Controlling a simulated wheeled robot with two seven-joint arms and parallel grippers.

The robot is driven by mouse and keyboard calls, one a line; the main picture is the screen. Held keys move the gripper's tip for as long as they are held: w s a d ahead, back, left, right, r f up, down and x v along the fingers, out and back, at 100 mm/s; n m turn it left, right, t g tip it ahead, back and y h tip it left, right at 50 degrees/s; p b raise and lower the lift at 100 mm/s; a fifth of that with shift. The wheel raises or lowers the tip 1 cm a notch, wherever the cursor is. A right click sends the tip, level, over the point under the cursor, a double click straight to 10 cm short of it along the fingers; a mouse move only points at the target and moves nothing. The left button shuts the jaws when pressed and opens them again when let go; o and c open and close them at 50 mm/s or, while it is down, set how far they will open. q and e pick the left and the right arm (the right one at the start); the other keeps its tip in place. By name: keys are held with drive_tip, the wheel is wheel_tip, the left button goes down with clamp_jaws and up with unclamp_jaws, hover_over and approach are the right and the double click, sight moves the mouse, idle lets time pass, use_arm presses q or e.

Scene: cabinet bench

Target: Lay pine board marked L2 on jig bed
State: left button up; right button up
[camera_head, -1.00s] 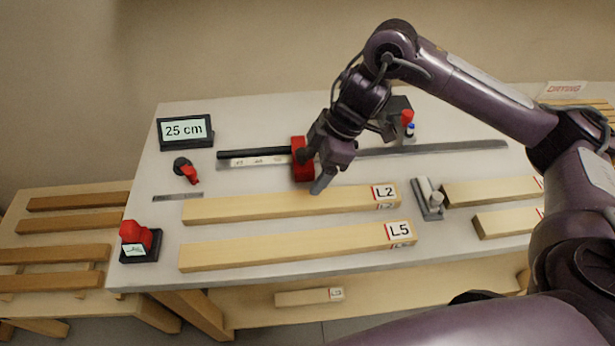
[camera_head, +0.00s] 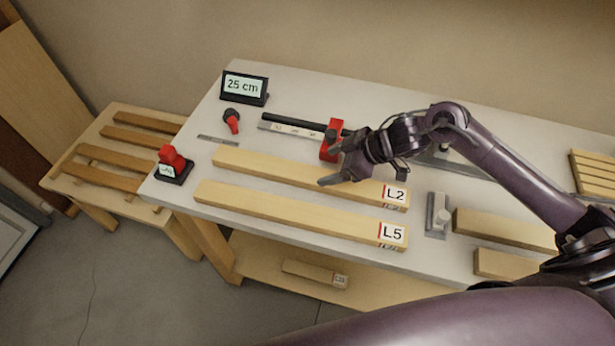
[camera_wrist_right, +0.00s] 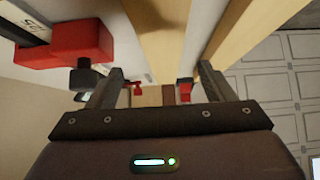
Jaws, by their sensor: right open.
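The pine board marked L2 (camera_head: 265,168) lies flat on the bench, its label at its right end. My right gripper (camera_head: 335,180) is at its right half, apparently just above it; contact cannot be told. In the right wrist view my right gripper (camera_wrist_right: 158,88) is open, its fingers apart, with the L2 board (camera_wrist_right: 157,35) running lengthwise beyond the gap. My left gripper is out of view.
Board L5 (camera_head: 290,213) lies parallel in front of L2. A grey clamp-like block (camera_head: 437,215) stands right of L2, with more boards (camera_head: 505,230) beyond. A 25 cm display (camera_head: 244,87), red lever (camera_head: 232,122) and red button (camera_head: 172,160) are at left.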

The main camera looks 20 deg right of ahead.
sight(308, 173)
drive_tip(key=x, duration=0.1)
drive_tip(key=p+x, duration=0.1)
drive_tip(key=x, duration=0.1)
drive_tip(key=shift+w+a, duration=0.15)
drive_tip(key=shift+a, duration=0.3)
drive_tip(key=p+x, duration=0.1)
drive_tip(key=x, duration=0.1)
drive_tip(key=shift+a+f, duration=0.2)
drive_tip(key=shift+f, duration=0.2)
drive_tip(key=shift+w+a+f, duration=0.1)
drive_tip(key=shift+f, duration=0.05)
drive_tip(key=c, duration=0.9)
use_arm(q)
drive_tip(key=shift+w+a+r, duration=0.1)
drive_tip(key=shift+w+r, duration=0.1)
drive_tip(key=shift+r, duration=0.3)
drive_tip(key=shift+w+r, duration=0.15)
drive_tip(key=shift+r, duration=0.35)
use_arm(e)
drive_tip(key=c, duration=0.5)
drive_tip(key=shift+c, duration=0.2)
